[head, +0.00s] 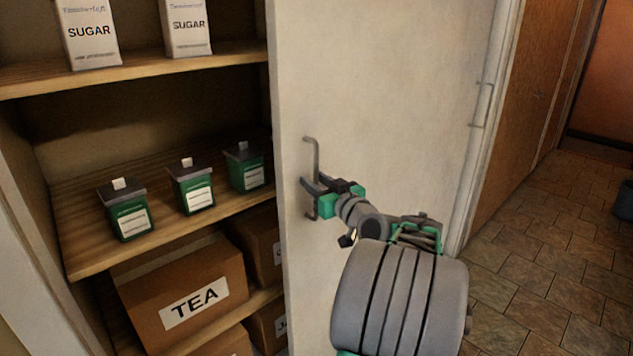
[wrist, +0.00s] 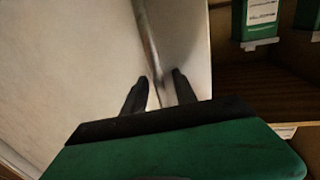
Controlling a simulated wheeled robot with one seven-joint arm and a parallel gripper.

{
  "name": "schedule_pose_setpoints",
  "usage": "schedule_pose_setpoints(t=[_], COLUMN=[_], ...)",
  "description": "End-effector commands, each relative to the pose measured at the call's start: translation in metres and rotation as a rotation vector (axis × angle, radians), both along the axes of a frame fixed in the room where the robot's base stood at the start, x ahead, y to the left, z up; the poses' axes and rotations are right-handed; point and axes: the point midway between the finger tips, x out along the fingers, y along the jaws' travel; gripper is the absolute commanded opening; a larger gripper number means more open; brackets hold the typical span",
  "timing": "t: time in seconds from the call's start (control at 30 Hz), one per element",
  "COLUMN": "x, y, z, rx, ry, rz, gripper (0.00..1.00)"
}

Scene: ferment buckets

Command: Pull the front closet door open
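The front closet door (head: 390,90) is a pale panel that stands open, with the shelves showing to its left. Its metal handle (head: 314,155) is an upright bar near the door's left edge. My gripper (head: 313,185) is at the lower part of this handle. In the wrist view, the handle (wrist: 149,40) runs down between the two dark fingers of my gripper (wrist: 161,82). The fingers are apart, with a small gap visible beside the bar. The lower end of the handle is partly hidden by the gripper.
The closet shelves hold sugar bags (head: 90,32), green tins (head: 192,187) and a cardboard box marked TEA (head: 190,290).

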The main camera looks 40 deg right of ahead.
Motion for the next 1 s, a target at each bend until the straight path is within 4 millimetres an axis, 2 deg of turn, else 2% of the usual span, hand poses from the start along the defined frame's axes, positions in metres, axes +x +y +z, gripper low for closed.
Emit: schedule_pose_setpoints(t=[0.07, 0.4, 1.0], x=[-0.0002, -0.0004, -0.0004], y=[0.0000, 0.0000, 0.0001], z=[-0.0001, -0.0002, -0.0004], rx=[0.000, 0.000, 0.000], ry=[0.000, 0.001, 0.001], rz=[0.000, 0.000, 0.000], gripper=[0.28, 0.00, 0.00])
